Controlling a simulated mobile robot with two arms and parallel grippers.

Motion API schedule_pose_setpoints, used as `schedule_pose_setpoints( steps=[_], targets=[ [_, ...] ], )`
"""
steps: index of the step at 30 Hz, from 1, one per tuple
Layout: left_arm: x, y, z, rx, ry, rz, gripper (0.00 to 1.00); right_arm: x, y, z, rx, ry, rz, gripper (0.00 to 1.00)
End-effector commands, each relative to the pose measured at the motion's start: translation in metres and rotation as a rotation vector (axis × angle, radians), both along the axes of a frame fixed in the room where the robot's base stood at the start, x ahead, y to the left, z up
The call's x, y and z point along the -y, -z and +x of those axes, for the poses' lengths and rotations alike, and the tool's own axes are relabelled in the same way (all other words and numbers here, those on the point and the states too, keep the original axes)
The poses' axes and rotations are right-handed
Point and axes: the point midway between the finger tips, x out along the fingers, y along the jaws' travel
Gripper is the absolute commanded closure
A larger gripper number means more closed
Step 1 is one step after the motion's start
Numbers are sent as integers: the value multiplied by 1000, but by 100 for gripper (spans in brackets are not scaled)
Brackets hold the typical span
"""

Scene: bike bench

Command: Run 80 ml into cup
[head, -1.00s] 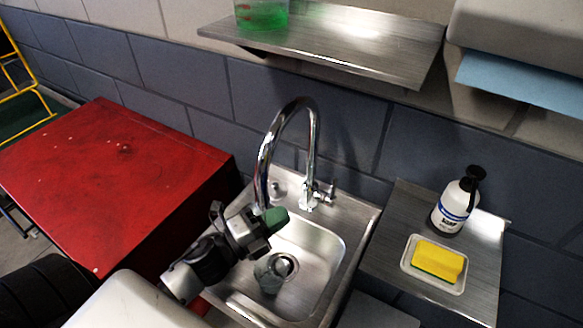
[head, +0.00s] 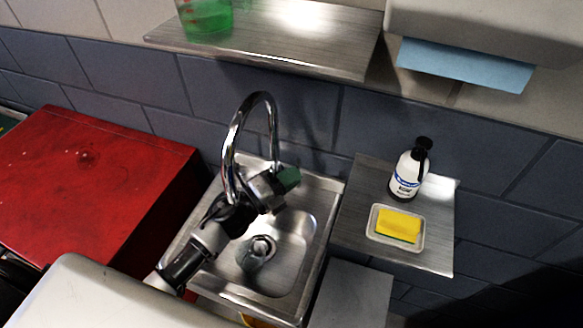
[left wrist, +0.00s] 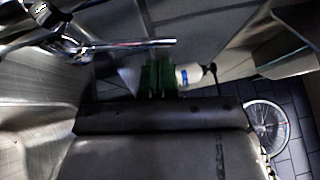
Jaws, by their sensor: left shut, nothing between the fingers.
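A chrome gooseneck tap (head: 234,135) rises at the back of a steel sink (head: 309,235). A clear greyish cup (head: 257,256) appears to stand in the basin by the drain; its contents cannot be made out. My left gripper (head: 289,178) is shut and empty, its green fingertips just right of the tap's base. The tap's lever is hidden behind it in the head view. In the left wrist view the green fingertips (left wrist: 158,74) show with chrome tap parts (left wrist: 75,45) at the left; contact cannot be told. My right gripper is not in view.
A steel side shelf (head: 345,225) right of the sink holds a soap bottle (head: 409,170) and a yellow sponge (head: 397,226) in a white dish. A red cabinet (head: 90,190) stands left. A wall shelf (head: 290,45) with a green-liquid container (head: 205,16) is above.

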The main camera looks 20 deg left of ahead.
Motion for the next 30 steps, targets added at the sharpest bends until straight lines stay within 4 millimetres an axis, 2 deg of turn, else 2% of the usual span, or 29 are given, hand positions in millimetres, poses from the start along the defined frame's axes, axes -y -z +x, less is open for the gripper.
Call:
schedule_pose_setpoints(
  steps=[4, 15, 21, 30],
  targets=[
    [-2, -2, 9, 0, 0, -1, 100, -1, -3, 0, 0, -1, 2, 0],
    [-2, -2, 11, 0, 0, 0, 100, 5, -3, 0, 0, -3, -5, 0],
    [-1, -8, 24, 2, 1, 1, 100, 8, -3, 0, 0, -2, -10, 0],
    [-1, -8, 25, 2, -1, -1, 100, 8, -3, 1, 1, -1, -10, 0]
  ],
)
